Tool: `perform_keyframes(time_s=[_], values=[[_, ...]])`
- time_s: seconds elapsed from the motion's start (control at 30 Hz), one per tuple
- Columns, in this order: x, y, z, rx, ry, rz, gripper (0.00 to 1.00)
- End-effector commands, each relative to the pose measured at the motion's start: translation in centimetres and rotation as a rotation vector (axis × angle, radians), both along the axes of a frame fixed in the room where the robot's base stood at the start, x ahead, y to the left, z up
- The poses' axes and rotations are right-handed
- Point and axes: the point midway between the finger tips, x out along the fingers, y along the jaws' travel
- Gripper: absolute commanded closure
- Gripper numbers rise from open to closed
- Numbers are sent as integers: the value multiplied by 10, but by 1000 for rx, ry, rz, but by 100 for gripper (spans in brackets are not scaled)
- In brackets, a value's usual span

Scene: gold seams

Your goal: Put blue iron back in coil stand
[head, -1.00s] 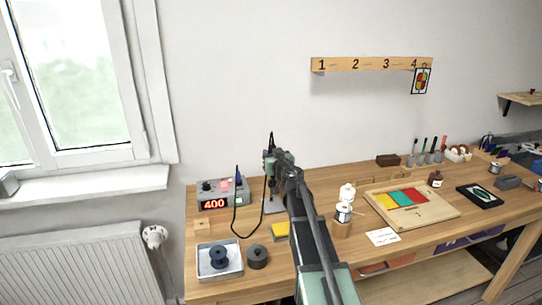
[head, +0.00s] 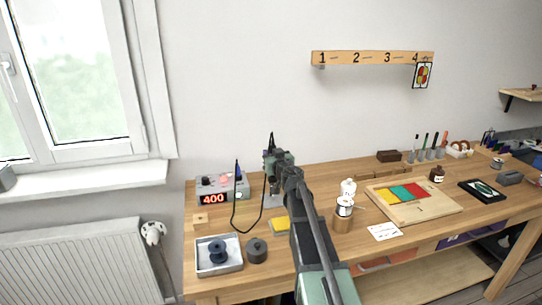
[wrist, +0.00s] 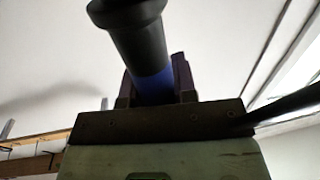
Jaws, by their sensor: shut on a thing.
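My gripper (head: 277,160) is above the left part of the bench, beside the soldering station. In the wrist view my gripper (wrist: 154,85) is shut on the blue iron (wrist: 153,84), seen as a blue band below a thick black end. In the head view a dark pointed part of the iron (head: 271,141) rises above the jaws. What looks like the coil stand (head: 274,201) has a grey base on the bench below my gripper. Its upper part is mostly hidden by my arm, so I cannot tell whether the iron touches it.
The soldering station (head: 222,188) reads 400, and a black cable (head: 233,215) loops in front of it. A white tray (head: 236,266) with a dark spool, a dark round piece (head: 256,250) and a yellow sponge (head: 280,226) are near.

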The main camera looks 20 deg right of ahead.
Motion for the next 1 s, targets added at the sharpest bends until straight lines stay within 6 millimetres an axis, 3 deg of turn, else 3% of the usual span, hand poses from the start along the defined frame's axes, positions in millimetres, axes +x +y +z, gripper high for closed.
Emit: perform_keyframes(time_s=[0.23, 0.27, 0.43, 0.63, 0.8, 1.0], values=[[0, 0, -7, 0, 0, 0, 98], [0, 0, -7, 0, 0, 0, 73], [0, 0, -6, 0, 0, 0, 47], [0, 0, -6, 0, 0, 0, 44], [0, 0, -6, 0, 0, 0, 20], [0, 0, -6, 0, 0, 0, 19]])
